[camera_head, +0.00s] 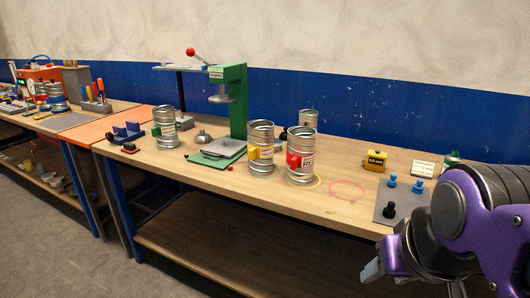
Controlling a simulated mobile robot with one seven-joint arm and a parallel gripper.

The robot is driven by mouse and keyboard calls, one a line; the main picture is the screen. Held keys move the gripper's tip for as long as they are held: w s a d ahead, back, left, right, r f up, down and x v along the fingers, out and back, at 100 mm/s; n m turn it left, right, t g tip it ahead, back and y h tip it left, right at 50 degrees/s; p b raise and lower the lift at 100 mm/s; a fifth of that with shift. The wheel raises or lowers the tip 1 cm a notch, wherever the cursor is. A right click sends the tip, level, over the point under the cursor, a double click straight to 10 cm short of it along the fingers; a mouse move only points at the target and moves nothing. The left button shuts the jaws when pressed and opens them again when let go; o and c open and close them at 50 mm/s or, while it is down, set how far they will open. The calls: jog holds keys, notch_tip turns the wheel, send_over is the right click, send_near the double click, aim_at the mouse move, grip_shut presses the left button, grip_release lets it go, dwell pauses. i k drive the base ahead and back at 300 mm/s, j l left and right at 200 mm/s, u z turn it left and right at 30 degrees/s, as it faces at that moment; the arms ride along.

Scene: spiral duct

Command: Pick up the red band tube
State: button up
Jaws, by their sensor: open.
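The red band tube (303,169) is a ribbed silver metal cylinder with a red patch and a white label. It stands upright near the front middle of the wooden workbench (240,188). A similar tube with a yellow patch (261,165) stands just left of it. My gripper (383,266) is at the lower right, in front of the bench edge, to the right of the red band tube and well apart from it. It is open with nothing seen in it. Its fingers are partly hidden by my own purple arm.
A tube with a green patch (165,138) stands left of a green press (235,100). Another tube (308,119) stands behind the red one. A red ring (347,181) marks bare bench to the right. A grey plate (386,209) with knobs and a yellow block (375,159) lie farther right.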

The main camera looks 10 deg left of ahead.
aim_at(300, 153)
jog(key=l+u, duration=0.3)
jog(key=u, duration=0.15)
jog(key=k+l+u, duration=0.1)
jog(key=l+u, duration=0.2)
jog(key=u, duration=0.15)
jog(key=k+l+u, duration=0.2)
jog(key=l, duration=0.15)
jog(key=k+l+u, duration=0.15)
jog(key=l, duration=0.2)
jog(key=k+l, duration=0.45)
jog(key=l, duration=0.2)
jog(key=u, duration=0.05)
